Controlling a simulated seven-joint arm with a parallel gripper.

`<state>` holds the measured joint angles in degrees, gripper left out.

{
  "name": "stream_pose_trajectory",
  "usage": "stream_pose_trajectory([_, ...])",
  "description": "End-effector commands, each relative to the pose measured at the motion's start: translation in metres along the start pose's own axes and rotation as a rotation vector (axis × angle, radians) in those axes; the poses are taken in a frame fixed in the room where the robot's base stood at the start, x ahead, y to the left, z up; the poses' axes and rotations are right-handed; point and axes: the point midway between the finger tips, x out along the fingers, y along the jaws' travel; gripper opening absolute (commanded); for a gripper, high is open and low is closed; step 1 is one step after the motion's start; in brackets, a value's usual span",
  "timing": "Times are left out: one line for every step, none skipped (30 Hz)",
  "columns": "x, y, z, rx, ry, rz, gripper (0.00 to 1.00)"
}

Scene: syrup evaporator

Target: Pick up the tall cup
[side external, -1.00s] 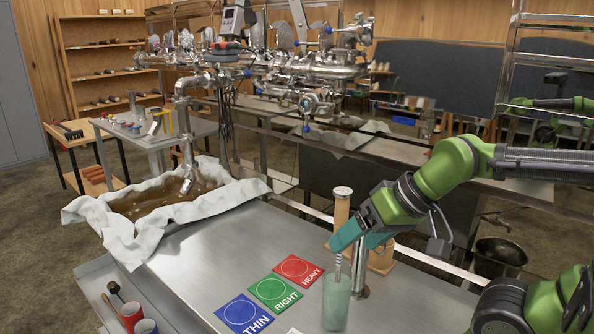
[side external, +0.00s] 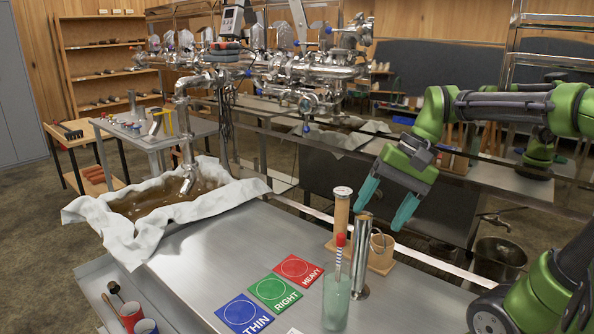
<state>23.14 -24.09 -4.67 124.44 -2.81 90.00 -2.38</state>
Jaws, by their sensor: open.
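The tall cup (side external: 361,258) is a slim, shiny metal cylinder. It stands upright on the steel table, just behind a clear greenish glass (side external: 336,306) that holds a red-topped stick (side external: 339,252). My gripper (side external: 387,203) has teal fingers, spread apart and empty. It hangs in the air above and to the right of the tall cup in the picture, pointing down and not touching it.
A wooden stand (side external: 380,262) with an upright tan cylinder (side external: 341,212) and a small mug (side external: 382,246) stands close behind the cup. Blue (side external: 243,315), green (side external: 275,291) and red (side external: 298,269) cards lie to the left. The steel table (side external: 205,262) is bare farther left.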

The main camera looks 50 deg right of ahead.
Motion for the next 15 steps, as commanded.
stream_pose_trajectory([-0.004,0.009,-0.015,0.152,-0.065,-0.011,0.71])
stream_pose_trajectory([-0.007,0.014,-0.022,0.236,-0.108,-0.023,0.71])
stream_pose_trajectory([-0.012,0.019,-0.031,0.346,-0.161,-0.045,0.71])
stream_pose_trajectory([-0.016,0.024,-0.038,0.424,-0.201,-0.064,0.71])
stream_pose_trajectory([-0.02,0.027,-0.044,0.495,-0.236,-0.085,0.71])
stream_pose_trajectory([-0.026,0.032,-0.052,0.58,-0.279,-0.114,0.71])
stream_pose_trajectory([-0.03,0.035,-0.058,0.638,-0.31,-0.136,0.71])
stream_pose_trajectory([-0.034,0.038,-0.063,0.691,-0.336,-0.158,0.71])
stream_pose_trajectory([-0.039,0.043,-0.07,0.757,-0.37,-0.187,0.71])
stream_pose_trajectory([-0.043,0.046,-0.075,0.803,-0.393,-0.209,0.71])
stream_pose_trajectory([-0.047,0.05,-0.08,0.845,-0.415,-0.231,0.71])
stream_pose_trajectory([-0.051,0.054,-0.087,0.899,-0.443,-0.26,0.71])
stream_pose_trajectory([-0.055,0.058,-0.092,0.938,-0.463,-0.282,0.71])
stream_pose_trajectory([-0.059,0.062,-0.097,0.975,-0.482,-0.305,0.71])
stream_pose_trajectory([-0.064,0.067,-0.103,1.023,-0.506,-0.335,0.71])
